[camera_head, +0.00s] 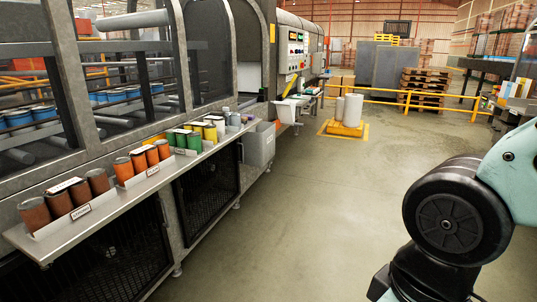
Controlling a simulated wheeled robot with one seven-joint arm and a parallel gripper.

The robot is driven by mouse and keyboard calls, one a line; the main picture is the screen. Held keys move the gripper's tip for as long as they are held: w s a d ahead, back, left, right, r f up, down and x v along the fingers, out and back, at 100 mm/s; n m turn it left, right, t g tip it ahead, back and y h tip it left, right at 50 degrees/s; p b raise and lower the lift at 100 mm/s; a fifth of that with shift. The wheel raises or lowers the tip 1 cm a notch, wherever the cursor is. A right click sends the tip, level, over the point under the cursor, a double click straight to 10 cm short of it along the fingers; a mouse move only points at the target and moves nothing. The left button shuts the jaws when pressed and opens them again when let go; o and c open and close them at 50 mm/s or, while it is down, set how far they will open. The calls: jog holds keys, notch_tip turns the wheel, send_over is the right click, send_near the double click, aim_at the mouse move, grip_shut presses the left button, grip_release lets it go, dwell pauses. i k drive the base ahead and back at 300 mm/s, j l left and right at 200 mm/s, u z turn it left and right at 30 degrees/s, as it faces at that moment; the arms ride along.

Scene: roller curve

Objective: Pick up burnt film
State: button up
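Several small cylinders stand in colour groups on a narrow grey ledge (112,217) along the machine at left. The nearest group is dark brown (33,214), then orange (123,168), green (195,142), yellow (210,132) and grey ones farther along. Small white label plates stand in front of the groups, too small to read surely. I cannot tell which item, if any, is the burnt film. My arm shows at the right edge, with a black round joint and pale green link. My gripper is out of view.
A grey bin (258,146) hangs at the ledge's far end. Open concrete floor (290,225) lies between the machine and my arm. White rolls (352,109) stand on a yellow base (345,129) farther back. A yellow rail (405,98) and wooden pallets (422,82) are behind.

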aim_at(232, 119)
jog(key=i+u, duration=0.2)
jog(key=i, duration=0.5)
jog(key=i+u, duration=0.25)
jog(key=i, duration=0.4)
jog(key=i+l+u, duration=0.2)
jog(key=i, duration=0.5)
jog(key=i+u, duration=0.3)
jog(key=i, duration=0.2)
jog(key=i+u, duration=0.3)
jog(key=i, duration=0.25)
jog(key=i+l+u, duration=0.3)
jog(key=i, duration=0.2)
